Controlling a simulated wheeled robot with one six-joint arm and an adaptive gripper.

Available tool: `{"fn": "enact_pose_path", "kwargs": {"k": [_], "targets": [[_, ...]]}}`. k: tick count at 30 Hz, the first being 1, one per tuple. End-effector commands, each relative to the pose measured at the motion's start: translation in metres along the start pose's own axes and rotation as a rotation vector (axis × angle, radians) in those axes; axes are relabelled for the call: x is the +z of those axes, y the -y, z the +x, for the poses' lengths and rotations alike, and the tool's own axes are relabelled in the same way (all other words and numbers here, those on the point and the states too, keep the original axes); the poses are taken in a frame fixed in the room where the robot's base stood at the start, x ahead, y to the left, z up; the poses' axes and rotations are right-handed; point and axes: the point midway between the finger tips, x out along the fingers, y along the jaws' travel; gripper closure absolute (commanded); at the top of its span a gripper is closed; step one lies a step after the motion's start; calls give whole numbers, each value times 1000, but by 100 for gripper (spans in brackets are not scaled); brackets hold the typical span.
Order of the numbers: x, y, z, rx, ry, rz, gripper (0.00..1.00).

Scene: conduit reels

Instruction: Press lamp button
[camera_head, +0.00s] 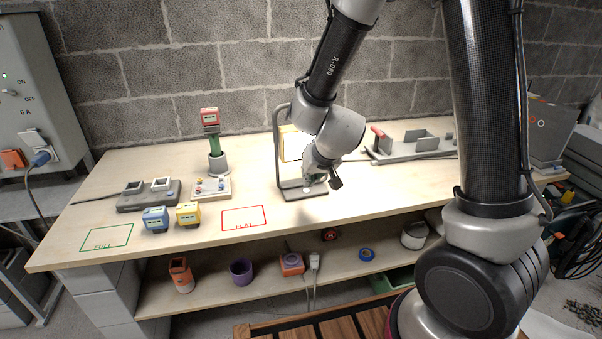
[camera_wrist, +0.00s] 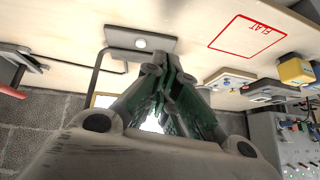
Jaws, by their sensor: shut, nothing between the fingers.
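The lamp (camera_head: 279,150) is a grey bent frame rising from a flat grey base on the bench. Its base (camera_wrist: 118,34) carries a round white button (camera_wrist: 141,43) in the wrist view. My gripper (camera_head: 313,183) is low over that base in the head view and hides part of it. In the wrist view my gripper (camera_wrist: 158,70) has its fingers together with nothing held, and the tips appear just short of the button. I cannot tell the exact gap. A bright white glow shows behind the fingers in the wrist view.
Left of the lamp stand a green post with a red meter (camera_head: 209,117), a small button board (camera_head: 211,188), and blue (camera_head: 155,219) and yellow (camera_head: 188,214) meters. A grey fixture (camera_head: 410,148) with a red handle is to the right. The red FLAT outline (camera_head: 244,218) is empty.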

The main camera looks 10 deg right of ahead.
Motion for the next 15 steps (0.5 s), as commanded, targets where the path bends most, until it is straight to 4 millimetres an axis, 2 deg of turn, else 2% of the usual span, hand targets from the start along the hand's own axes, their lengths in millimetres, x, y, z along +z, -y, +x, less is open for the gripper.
{"fn": "enact_pose_path", "kwargs": {"k": [3,6,15], "targets": [[-23,-12,-3,61,-102,-8,100],[-33,-19,-5,95,-147,-31,100],[-36,-21,-6,103,-158,-60,100]]}}
